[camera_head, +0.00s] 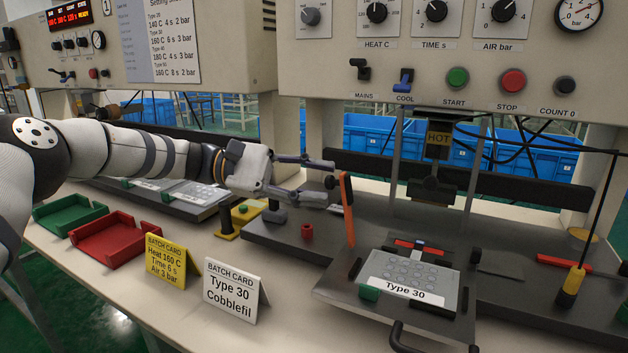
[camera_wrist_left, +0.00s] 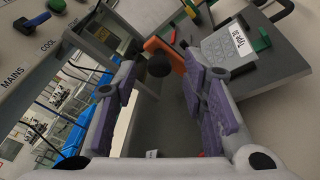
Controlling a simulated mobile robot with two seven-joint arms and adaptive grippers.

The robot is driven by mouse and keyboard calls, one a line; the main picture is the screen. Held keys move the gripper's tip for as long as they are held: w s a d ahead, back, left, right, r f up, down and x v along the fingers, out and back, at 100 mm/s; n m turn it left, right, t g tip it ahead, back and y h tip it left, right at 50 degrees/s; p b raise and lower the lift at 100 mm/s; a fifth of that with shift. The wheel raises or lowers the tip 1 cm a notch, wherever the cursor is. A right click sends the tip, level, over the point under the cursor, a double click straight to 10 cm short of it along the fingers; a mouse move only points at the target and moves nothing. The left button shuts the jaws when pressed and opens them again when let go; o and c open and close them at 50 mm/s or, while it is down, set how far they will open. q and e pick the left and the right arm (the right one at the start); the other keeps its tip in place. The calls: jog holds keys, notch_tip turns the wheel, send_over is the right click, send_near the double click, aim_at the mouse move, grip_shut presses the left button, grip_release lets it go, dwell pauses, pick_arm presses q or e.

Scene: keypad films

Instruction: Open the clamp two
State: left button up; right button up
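An orange lever (camera_head: 347,212) stands nearly upright at the left of the right-hand press, with a black knob (camera_head: 331,182) near its top. I take it for a clamp lever, but no number shows on it. My left gripper (camera_head: 325,181) is open, with its fingertips close to the knob. In the left wrist view the orange lever (camera_wrist_left: 168,52) and its black knob (camera_wrist_left: 159,66) show between the spread purple-padded fingers (camera_wrist_left: 160,80); I cannot tell whether they touch. A keypad labelled Type 30 (camera_head: 410,268) lies on the plate to the right. My right gripper is not in view.
Two batch cards, yellow (camera_head: 171,262) and white (camera_head: 232,290), stand at the front. Red (camera_head: 106,240) and green (camera_head: 68,218) trays lie left. A black handle (camera_head: 400,338) juts forward. The control panel (camera_head: 440,55) overhangs behind.

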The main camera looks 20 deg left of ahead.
pick_arm(q)
jog(key=v, duration=1.2)
